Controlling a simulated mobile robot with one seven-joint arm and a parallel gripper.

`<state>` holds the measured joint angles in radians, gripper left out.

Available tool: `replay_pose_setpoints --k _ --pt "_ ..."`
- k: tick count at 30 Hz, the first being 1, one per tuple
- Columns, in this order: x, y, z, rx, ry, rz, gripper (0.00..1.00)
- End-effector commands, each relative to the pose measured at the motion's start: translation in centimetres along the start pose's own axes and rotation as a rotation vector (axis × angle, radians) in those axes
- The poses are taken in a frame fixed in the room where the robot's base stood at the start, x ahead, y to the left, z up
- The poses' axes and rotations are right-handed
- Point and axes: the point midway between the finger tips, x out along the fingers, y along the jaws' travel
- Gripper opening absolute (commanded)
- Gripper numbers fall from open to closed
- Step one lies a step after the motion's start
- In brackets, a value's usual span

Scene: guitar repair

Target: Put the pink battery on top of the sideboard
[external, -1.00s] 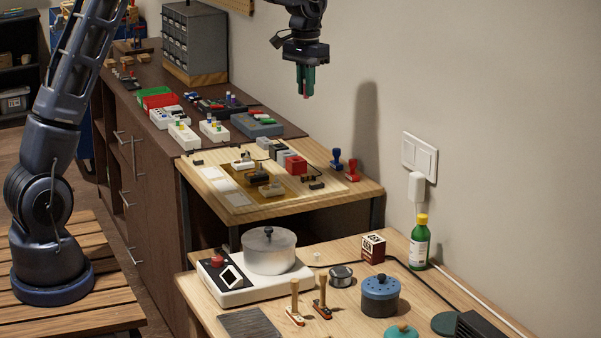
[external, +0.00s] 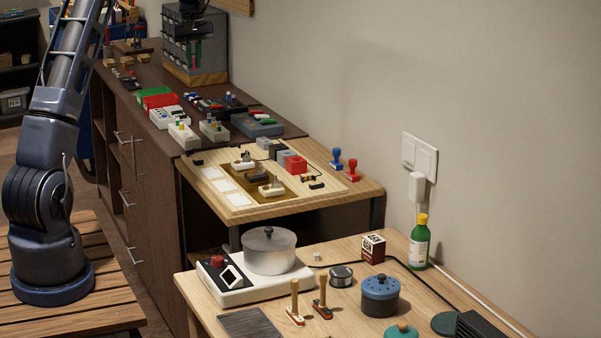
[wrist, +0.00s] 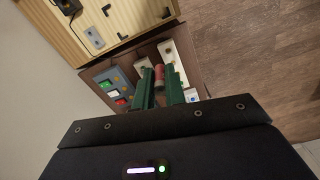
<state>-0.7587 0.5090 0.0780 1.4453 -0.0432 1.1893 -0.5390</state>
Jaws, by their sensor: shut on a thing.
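My gripper (external: 193,58) is high at the back, in front of the grey drawer cabinet in the external view. In the wrist view its green fingers (wrist: 160,84) are shut on the pink battery (wrist: 160,73), whose reddish-pink end shows between the fingertips. The battery cannot be made out in the external view. The dark brown sideboard (external: 160,190) runs along the wall at the left. Its brown top also shows below my gripper in the wrist view (wrist: 147,52). I cannot tell the exact height of the battery above it.
On the sideboard stand the grey drawer cabinet (external: 215,45), a green tray (external: 152,93), a red tray (external: 160,101), white blocks (external: 183,137) and a grey-blue box (external: 256,125). A light wooden desk (external: 350,195) adjoins it. Small bare patches lie between the items.

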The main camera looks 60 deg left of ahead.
Motion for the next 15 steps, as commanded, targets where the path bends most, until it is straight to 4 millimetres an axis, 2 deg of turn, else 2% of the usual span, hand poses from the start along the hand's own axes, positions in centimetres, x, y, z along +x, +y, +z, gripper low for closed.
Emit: replay_pose_setpoints --k 1,3,9,11,12,15 --pt "0.0 -1.6 -1.3 -0.041 0.001 0.000 0.00" --pt "0.0 -3.2 -2.6 -0.086 0.001 -0.001 0.00" --pt "0.0 -6.5 -5.1 -0.176 0.001 -0.002 0.00" --pt "0.1 -7.4 -5.6 -0.198 0.001 -0.002 0.00" --pt "1.1 -7.1 -5.4 -0.193 -0.002 -0.003 0.00" --pt "2.5 -7.1 -5.4 -0.191 -0.001 -0.003 0.00"
